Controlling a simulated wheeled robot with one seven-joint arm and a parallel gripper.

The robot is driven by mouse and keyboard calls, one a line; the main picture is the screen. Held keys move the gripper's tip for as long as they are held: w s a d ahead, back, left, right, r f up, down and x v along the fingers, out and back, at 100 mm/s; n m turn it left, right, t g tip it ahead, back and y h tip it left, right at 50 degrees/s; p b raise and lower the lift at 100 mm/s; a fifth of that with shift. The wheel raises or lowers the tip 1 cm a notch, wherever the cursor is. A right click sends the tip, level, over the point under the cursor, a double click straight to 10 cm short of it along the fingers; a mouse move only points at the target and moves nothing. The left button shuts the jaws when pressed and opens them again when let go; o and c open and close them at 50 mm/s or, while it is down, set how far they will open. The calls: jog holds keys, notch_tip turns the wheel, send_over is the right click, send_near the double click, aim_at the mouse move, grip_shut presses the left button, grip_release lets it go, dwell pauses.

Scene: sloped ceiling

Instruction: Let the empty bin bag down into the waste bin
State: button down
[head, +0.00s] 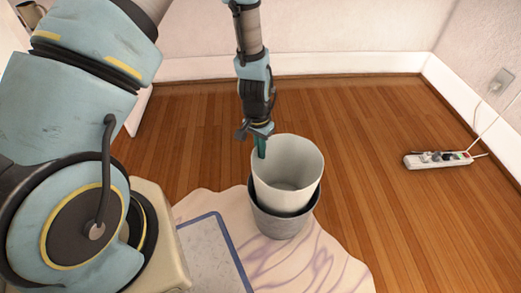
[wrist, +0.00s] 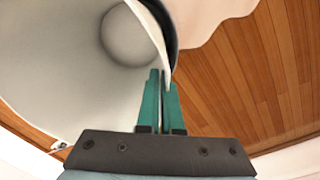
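The bin bag (head: 287,160) is white, open-topped and empty. In the head view its lower part is inside the grey waste bin (head: 278,224), and its upper part stands well above the bin's rim. My gripper (head: 261,150) is at the bag's far left rim, pointing down. In the wrist view the green fingers (wrist: 161,85) are close together with the bag's thin wall between them. The wrist view looks into the bag (wrist: 60,70) down to its round bottom. A dark arc of the bin (wrist: 164,24) shows beyond the wall. The bag's underside is hidden.
The bin stands on a cream, purple-veined rug (head: 335,262). A blue-edged grey mat (head: 213,258) lies left of it. A white power strip (head: 437,159) with cords is on the wooden floor at the right. The floor between is clear.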

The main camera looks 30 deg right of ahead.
jog(key=c, duration=1.5)
grip_release()
jog(key=o, duration=0.5)
jog(key=shift+r, duration=0.1)
notch_tip(320, 180, up, 11)
jog(key=p, duration=0.2)
jog(key=shift+w+a+f+p, duration=0.2)
jog(key=shift+w+p, duration=0.1)
jog(key=shift+p, duration=0.1)
